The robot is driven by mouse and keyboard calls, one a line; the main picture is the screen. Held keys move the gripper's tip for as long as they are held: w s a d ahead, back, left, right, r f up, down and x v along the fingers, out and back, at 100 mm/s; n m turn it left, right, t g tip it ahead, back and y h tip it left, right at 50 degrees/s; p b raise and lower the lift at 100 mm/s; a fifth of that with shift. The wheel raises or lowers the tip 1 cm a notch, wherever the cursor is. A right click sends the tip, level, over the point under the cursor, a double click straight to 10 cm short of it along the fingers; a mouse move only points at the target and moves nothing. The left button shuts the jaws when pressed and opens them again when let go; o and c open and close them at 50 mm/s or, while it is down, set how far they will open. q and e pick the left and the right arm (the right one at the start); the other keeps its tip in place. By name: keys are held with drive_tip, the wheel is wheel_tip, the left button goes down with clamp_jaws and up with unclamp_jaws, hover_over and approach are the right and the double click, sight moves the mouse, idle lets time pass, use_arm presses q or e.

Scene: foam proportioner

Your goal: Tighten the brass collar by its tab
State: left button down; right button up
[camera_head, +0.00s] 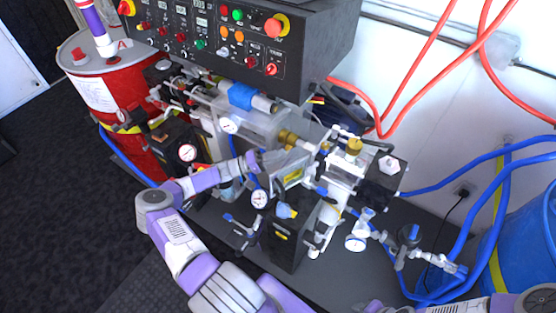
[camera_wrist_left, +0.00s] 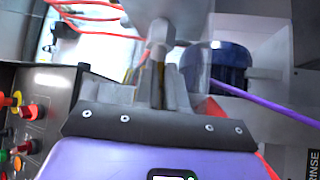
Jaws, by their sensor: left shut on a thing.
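The brass collar (camera_head: 287,137) shows in the head view on the machine, at the right end of the clear cylinder. My left gripper (camera_head: 270,158) reaches in from the left, with its fingertips just below the collar. In the left wrist view my left gripper (camera_wrist_left: 158,82) is shut on a narrow brass-coloured piece, which I take to be the collar's tab (camera_wrist_left: 159,70). A pale hex fitting (camera_wrist_left: 160,32) stands just beyond the fingertips. The fingers hide most of the tab. My right gripper is not in view; only part of the right arm shows at the lower right.
A black control panel (camera_head: 228,40) with buttons overhangs the machine. Gauges, valves and blue-handled fittings crowd around my left arm. A red drum (camera_head: 100,88) stands left and a blue barrel (camera_head: 530,245) right. Red and blue hoses run along the wall. Dark floor is free at left.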

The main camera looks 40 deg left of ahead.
use_arm(q)
drive_tip(key=shift+w+f+m+h+b, duration=0.15)
drive_tip(key=shift+f+m+h+b, duration=0.4)
drive_tip(key=shift+b, duration=0.25)
drive_tip(key=shift+r, duration=0.15)
drive_tip(key=c, duration=1.2)
unclamp_jaws()
